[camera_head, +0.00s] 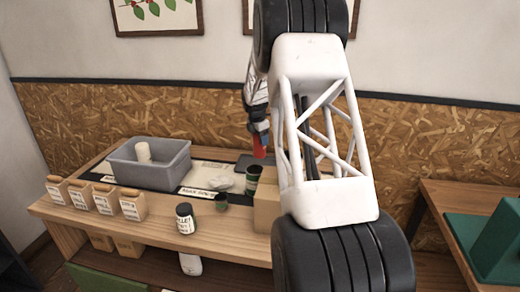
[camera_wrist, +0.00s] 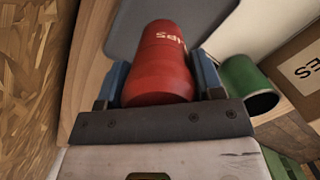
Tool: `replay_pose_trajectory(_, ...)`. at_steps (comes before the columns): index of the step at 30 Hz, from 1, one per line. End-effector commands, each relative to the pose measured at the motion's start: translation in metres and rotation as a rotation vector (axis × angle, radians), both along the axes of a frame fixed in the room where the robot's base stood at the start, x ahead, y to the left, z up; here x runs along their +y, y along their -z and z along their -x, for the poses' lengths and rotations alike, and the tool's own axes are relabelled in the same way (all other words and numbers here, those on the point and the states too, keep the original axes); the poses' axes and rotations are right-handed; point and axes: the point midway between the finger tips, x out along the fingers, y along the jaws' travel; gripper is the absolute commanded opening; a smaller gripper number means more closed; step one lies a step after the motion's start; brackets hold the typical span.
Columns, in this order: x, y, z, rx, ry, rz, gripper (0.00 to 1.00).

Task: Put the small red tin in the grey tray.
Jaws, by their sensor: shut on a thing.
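The small red tin (camera_head: 259,146) is held in my gripper (camera_head: 260,131), raised above the table in the head view. In the wrist view the red tin (camera_wrist: 162,65) fills the space between the blue fingers of my gripper (camera_wrist: 160,85), which are shut on it. Pale lettering shows on its side. The grey tray (camera_head: 150,174) is a deep open bin at the left back of the table, apart from and to the left of my gripper. A white cylinder (camera_head: 143,152) stands in it.
Several small labelled wooden boxes (camera_head: 132,207) line the table's front left. A cardboard box (camera_head: 267,208) is partly hidden by my arm.

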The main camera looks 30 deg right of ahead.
Motion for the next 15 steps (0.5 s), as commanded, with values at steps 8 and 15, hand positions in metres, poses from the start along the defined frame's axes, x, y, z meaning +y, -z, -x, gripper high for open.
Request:
replay_pose_trajectory(8, 0.0, 0.004, 0.0, 0.001, 0.0, 0.0, 0.29)
replay_pose_trajectory(15, 0.0, 0.03, 0.0, 0.002, 0.0, -0.001, 0.29)
